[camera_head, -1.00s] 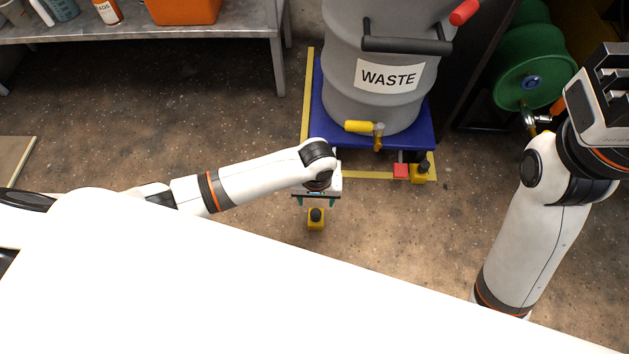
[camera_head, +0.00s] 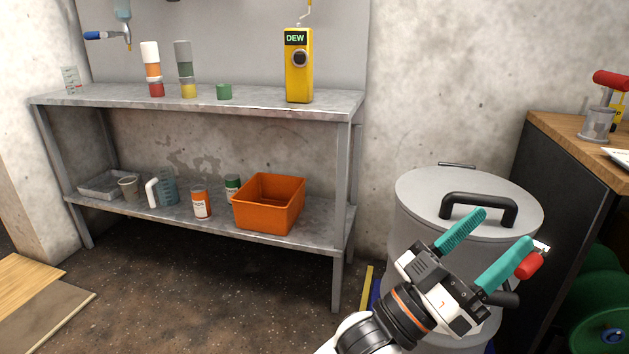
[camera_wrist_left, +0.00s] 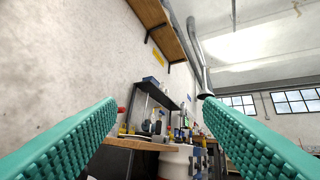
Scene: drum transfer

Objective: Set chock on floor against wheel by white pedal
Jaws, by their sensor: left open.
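My left gripper (camera_head: 474,247) is raised in front of the grey waste drum (camera_head: 408,212) in the head view. Its teal fingers are spread apart with nothing between them. The left wrist view also shows the open fingers (camera_wrist_left: 160,135) at its two sides, with the wall and a shelf beyond. The chock, the wheel and the white pedal are not visible in either current view. My right gripper is not in view.
A metal shelf unit (camera_head: 200,98) stands at left with bottles, an orange bin (camera_head: 269,203) and a yellow DEW device (camera_head: 299,62). A dark cabinet with a wooden top (camera_head: 580,142) and a green reel (camera_head: 603,318) are at right. Floor before the shelf is clear.

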